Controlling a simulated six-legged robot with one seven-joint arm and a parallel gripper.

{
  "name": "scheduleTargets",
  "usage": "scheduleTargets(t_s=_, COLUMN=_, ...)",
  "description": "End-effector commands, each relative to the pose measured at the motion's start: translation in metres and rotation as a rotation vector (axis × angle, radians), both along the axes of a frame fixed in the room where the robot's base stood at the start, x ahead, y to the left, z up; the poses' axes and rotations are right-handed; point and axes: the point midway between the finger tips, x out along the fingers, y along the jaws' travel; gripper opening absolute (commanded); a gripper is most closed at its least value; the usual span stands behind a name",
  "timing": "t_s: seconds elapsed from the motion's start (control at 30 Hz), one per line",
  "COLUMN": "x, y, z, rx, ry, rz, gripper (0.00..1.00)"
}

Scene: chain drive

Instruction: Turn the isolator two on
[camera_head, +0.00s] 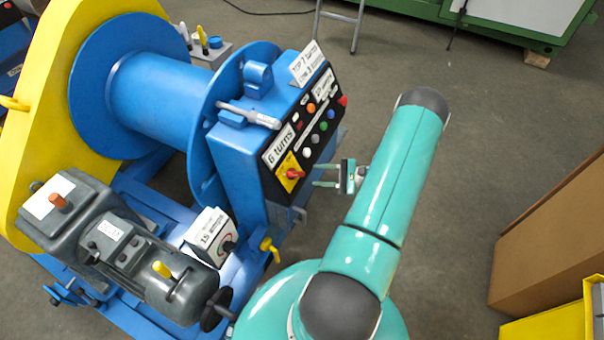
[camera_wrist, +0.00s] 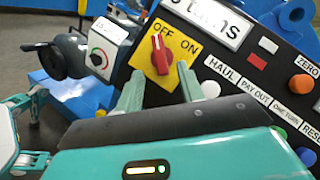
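A red rotary knob (camera_wrist: 160,55) sits on a yellow plate (camera_wrist: 184,52) marked OFF and ON. Its handle points up in the wrist view, towards the OFF word. In the head view the knob (camera_head: 294,174) is at the lower end of the black control panel (camera_head: 311,128). No label reading "isolator two" can be made out. My gripper (camera_wrist: 159,88) is open and empty, its two fingers spread just below the knob in the wrist view. In the head view my gripper (camera_head: 324,175) is to the right of the knob, pointing at it, with a gap.
Coloured buttons and lamps, such as a white button (camera_wrist: 210,89), sit right of the knob. A grey box with a dial (camera_head: 209,232) and a yellow valve handle (camera_head: 269,248) are below the panel. A blue drum (camera_head: 150,90) stands left.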

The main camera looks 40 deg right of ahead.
Motion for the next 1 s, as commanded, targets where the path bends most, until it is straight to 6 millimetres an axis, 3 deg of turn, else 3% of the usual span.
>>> scheduleTargets(t_s=0.3, x=0.041, y=0.037, z=0.0, rx=0.001, ry=0.0, rz=0.004, gripper=0.38)
scheduleTargets(t_s=0.7, x=0.047, y=0.043, z=0.0, rx=0.0, ry=0.0, rz=0.004, gripper=0.38)
scheduleTargets(t_s=0.9, x=0.047, y=0.043, z=0.0, rx=0.0, ry=0.0, rz=0.004, gripper=0.0)
scheduleTargets(t_s=1.0, x=0.047, y=0.043, z=0.0, rx=0.0, ry=0.0, rz=0.004, gripper=0.0)
